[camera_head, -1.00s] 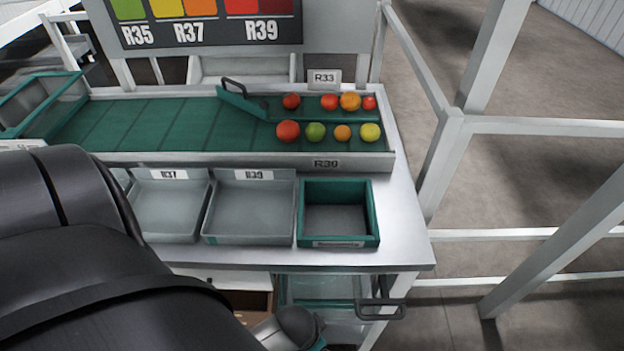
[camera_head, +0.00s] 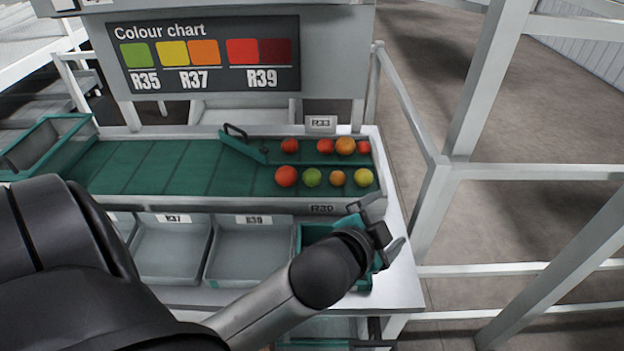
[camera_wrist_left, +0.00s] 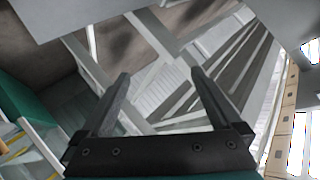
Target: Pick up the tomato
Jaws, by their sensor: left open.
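Several tomatoes lie in two rows at the right end of the green conveyor. In the front row are a red tomato (camera_head: 287,176), a green tomato (camera_head: 312,177), a small orange tomato (camera_head: 337,178) and a yellow tomato (camera_head: 363,177). Behind a green divider are red tomatoes (camera_head: 325,146) and an orange tomato (camera_head: 345,146). My left gripper (camera_head: 384,227) is above the bench's right front, over the green-rimmed crate and short of the tomatoes. In the left wrist view its two fingers (camera_wrist_left: 158,92) are apart with nothing between them. My right gripper is not in view.
Grey trays (camera_head: 250,253) labelled R37 and R39 line the bench front. A green-rimmed crate (camera_head: 308,236) is partly hidden by my left arm. A colour chart (camera_head: 205,55) stands behind the conveyor (camera_head: 150,165). White rails (camera_head: 520,172) stand at the right.

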